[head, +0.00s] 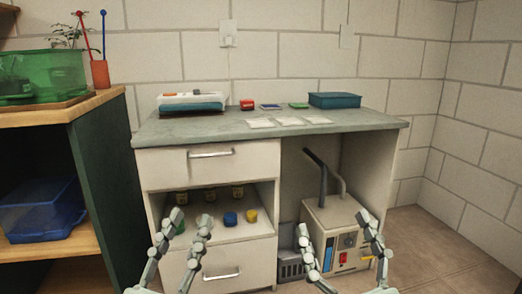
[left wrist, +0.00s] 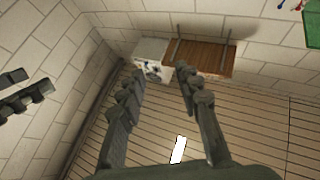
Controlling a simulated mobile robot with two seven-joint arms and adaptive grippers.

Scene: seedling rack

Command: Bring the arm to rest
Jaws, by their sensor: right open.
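My left gripper (head: 187,222) is at the lower left of the head view, in front of the desk's drawer side. Its fingers stand apart with nothing visible between them. In the left wrist view its fingers (left wrist: 158,80) also stand apart and empty, above a slatted floor. My right gripper (head: 337,232) is at the lower middle right of the head view, in front of the grey machine under the desk. Its fingers are spread wide and hold nothing. Both grippers appear raised, with fingertips pointing up in the head view.
The desk (head: 225,130) bears a teal box (head: 334,100), white packets and small items. Its open compartment holds several jars and a blue lid (head: 230,219). The beige machine (head: 332,219) stands below. A wooden shelf (head: 60,112) with a green tub (head: 42,72) is at left. Floor at right is clear.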

